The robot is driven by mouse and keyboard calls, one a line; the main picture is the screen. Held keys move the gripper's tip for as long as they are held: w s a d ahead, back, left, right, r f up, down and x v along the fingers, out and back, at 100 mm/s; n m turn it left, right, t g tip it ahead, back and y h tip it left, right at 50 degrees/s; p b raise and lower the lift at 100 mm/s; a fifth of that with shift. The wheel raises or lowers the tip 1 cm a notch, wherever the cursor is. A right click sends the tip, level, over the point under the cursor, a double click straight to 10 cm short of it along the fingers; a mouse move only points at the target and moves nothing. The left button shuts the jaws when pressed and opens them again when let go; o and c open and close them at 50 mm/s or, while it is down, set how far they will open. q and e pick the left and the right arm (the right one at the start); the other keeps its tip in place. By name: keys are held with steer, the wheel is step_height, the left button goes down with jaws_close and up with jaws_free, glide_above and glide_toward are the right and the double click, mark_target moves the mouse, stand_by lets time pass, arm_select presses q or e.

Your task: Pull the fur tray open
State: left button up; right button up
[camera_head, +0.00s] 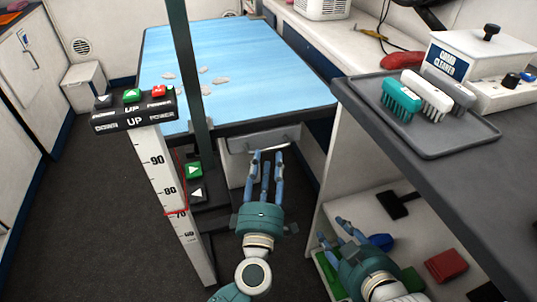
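The fur tray (238,144) is a light grey drawer front under the near edge of the blue-topped grooming table (250,60). It looks shut, and a pale bar handle (285,146) runs along its front. My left gripper (267,157) points at the tray, with its blue fingertips at the handle. Its fingers lie side by side in this view, and I cannot tell whether they grip the bar or only sit around it. My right gripper (341,228) is lower right by the open shelf, with its fingers spread and nothing between them.
A post with UP and DOWN buttons (134,108) and a height scale (168,180) stands left of my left arm. A grey counter (430,170) with a brush tray (440,145) overhangs at right. Dark floor (90,220) is clear at left.

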mark_target(269, 150)
arm_select(q)
steer(key=shift+x, duration=1.9)
arm_select(e)
steer(key=shift+w+a+r+t, duration=0.2)
steer(key=shift+w+r+t, duration=0.2)
steer(key=shift+r, duration=0.2)
steer(key=shift+w+a+r+t, duration=0.2)
steer(key=shift+w+r+t, duration=0.1)
steer(key=shift+w+r, duration=0.25)
steer(key=shift+s, duration=0.1)
arm_select(q)
steer(key=shift+f, duration=0.1)
jaws_close()
